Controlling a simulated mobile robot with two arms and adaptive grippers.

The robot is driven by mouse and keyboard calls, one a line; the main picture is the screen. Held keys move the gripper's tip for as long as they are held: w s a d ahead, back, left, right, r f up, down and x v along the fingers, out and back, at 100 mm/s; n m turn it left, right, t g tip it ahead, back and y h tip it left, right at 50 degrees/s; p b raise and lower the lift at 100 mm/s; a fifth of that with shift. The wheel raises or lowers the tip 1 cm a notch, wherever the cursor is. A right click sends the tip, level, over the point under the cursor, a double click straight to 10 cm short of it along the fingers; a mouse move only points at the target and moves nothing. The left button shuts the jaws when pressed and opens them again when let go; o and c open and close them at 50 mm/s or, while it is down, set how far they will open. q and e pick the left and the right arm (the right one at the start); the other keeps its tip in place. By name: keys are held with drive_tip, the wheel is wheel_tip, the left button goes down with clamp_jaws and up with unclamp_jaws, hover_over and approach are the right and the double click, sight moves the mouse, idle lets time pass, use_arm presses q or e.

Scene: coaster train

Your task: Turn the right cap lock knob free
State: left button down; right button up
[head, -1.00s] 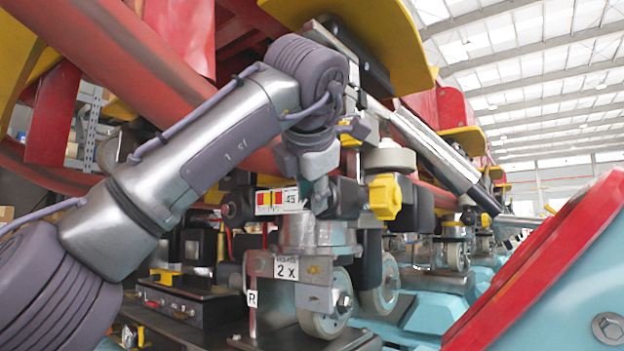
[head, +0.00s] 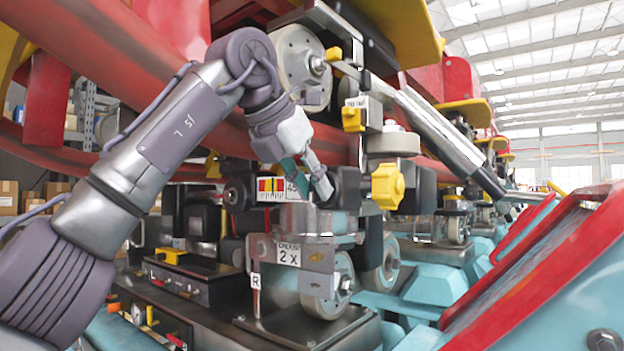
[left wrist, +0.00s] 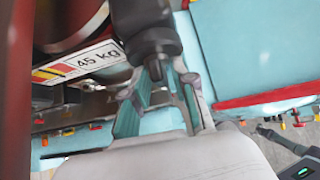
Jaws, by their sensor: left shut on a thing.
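My left gripper (head: 318,182) reaches down from the upper left to the black cylindrical cap (head: 346,188) beside the striped weight label. In the left wrist view its teal-padded fingers (left wrist: 165,92) close around the narrow end of a dark knob (left wrist: 154,66), which sticks out of a black body (left wrist: 143,25). This looks like the right cap lock knob; its tip is partly hidden between the fingers. A second black round cap (head: 238,194) sits left of the label. A yellow lobed knob (head: 388,187) is just right of the gripper, untouched. My right gripper is not in view.
The striped 45 kg label (left wrist: 78,62) is close beside the fingers. Grey wheels (head: 326,288) and a "2 X" plate (head: 288,254) lie below. A large grey wheel (head: 302,66) and red tube (head: 130,62) are above. A red-edged teal panel (head: 540,265) stands at the right.

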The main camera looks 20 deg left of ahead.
use_arm(q)
drive_tip(key=shift+r, duration=0.2)
idle(0.4)
drive_tip(key=c, duration=1.2)
unclamp_jaws()
drive_tip(key=v, duration=1.2)
drive_tip(key=shift+a, duration=0.2)
